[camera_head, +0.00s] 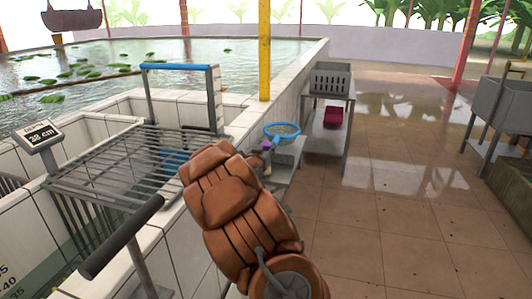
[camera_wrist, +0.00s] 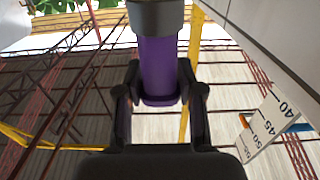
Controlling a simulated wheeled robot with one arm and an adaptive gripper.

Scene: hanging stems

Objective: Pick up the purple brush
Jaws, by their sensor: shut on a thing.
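The purple brush (camera_wrist: 158,65) fills the upper middle of the wrist view, with a dark grey part at its top end. My gripper (camera_wrist: 160,97) is shut on it, one black finger at each side of the purple part. In the head view a small bit of the purple brush (camera_head: 266,145) shows just beyond my brown arm, which hides most of my gripper. The wrist view looks up towards the roof, so what lies below the brush is hidden.
A blue-rimmed round net (camera_head: 282,130) is close behind the brush. A metal rack (camera_head: 135,165) spans the tiled basin at left. A grey crate (camera_head: 331,79) stands on a table behind, with a dark red box (camera_head: 333,117) below. The tiled floor (camera_head: 400,220) at right is clear.

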